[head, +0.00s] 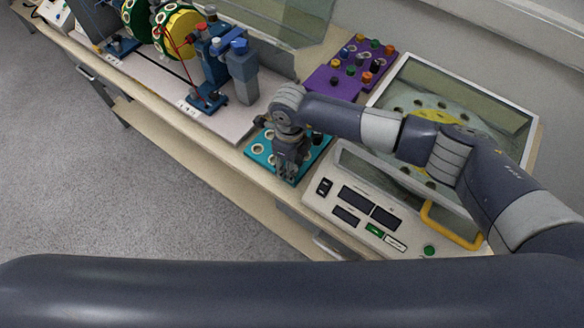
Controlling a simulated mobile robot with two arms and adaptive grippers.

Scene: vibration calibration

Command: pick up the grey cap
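My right gripper (287,174) points down over the teal holed tray (262,166) near the table's front edge. Its fingers are small and dark here, and I cannot tell whether they are open or hold anything. The gripper and wrist hide the middle of the tray. I cannot make out a grey cap for sure. Several small coloured caps, orange, green, red and dark, stand on the purple tray (325,81) behind my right forearm. My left gripper is not in view.
A balancing machine (436,177) with a raised glass lid and yellow handle (449,226) stands right of the teal tray. A rotor rig with a blue stand (207,99) is on the left. My own dark arm link crosses the bottom.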

